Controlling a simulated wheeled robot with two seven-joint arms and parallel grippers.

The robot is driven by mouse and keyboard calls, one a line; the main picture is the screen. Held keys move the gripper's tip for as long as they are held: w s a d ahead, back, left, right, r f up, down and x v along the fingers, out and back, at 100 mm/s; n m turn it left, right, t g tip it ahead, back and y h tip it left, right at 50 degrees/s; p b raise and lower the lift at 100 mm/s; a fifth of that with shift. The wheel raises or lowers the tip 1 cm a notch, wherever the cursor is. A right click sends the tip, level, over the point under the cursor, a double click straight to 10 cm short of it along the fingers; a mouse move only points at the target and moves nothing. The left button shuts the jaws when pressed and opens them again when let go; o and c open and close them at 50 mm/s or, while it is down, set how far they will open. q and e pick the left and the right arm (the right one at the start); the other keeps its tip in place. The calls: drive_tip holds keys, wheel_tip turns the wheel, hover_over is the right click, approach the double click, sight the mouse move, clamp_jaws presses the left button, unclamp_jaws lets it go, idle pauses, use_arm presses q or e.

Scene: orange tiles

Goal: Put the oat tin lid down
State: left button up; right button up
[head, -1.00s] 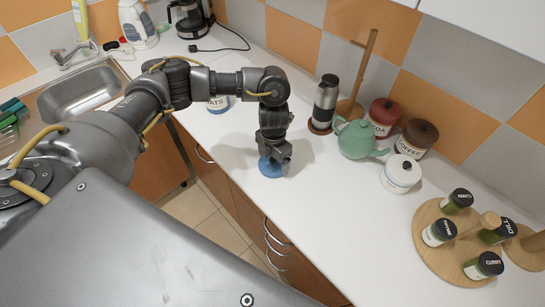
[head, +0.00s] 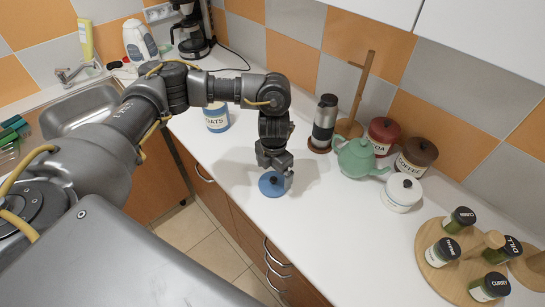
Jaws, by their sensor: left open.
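The blue oat tin lid (head: 271,184) lies on the white counter near its front edge, its dark knob on top. My left gripper (head: 276,174) is open, pointing down right at the lid, its fingers by the knob. I cannot tell whether a finger still touches it. The oat tin (head: 217,117), white and blue with "OATS" on it, stands further left on the counter, partly behind my left arm. My right gripper is out of view.
Right of the lid stand a green teapot (head: 357,159), a white lidded jar (head: 401,193), a steel flask (head: 323,124), cocoa (head: 382,135) and coffee (head: 416,157) tins, and a wooden spice rack (head: 432,255). The counter (head: 310,220) between is clear. A sink (head: 80,110) is at left.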

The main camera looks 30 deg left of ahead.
sight(273, 178)
use_arm(q)
wheel_tip(273, 178, up, 8)
drive_tip(key=b, duration=0.1)
drive_tip(key=shift+r, duration=0.2)
idle(0.5)
